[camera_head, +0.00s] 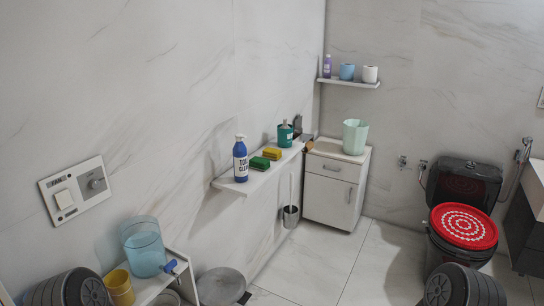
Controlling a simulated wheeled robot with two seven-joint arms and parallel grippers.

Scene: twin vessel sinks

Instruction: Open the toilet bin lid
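A round grey lid-like top (221,286) shows at the bottom edge, left of centre, beside the low shelf. It looks like the top of a bin and appears closed, with a small black part at its right; its lower body is cut off. A black toilet (463,183) stands at the right with a red, white-patterned cover (464,226) lying flat on its closed lid. Dark ribbed parts of my arms show at the bottom left and bottom right. Neither gripper is in view.
A low shelf (160,286) holds a blue transparent container (144,247) and a yellow cup (119,288). A wall shelf (232,183) carries bottles and sponges. A white cabinet (335,189) stands in the corner, a toilet brush (291,215) beside it. The middle floor is clear.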

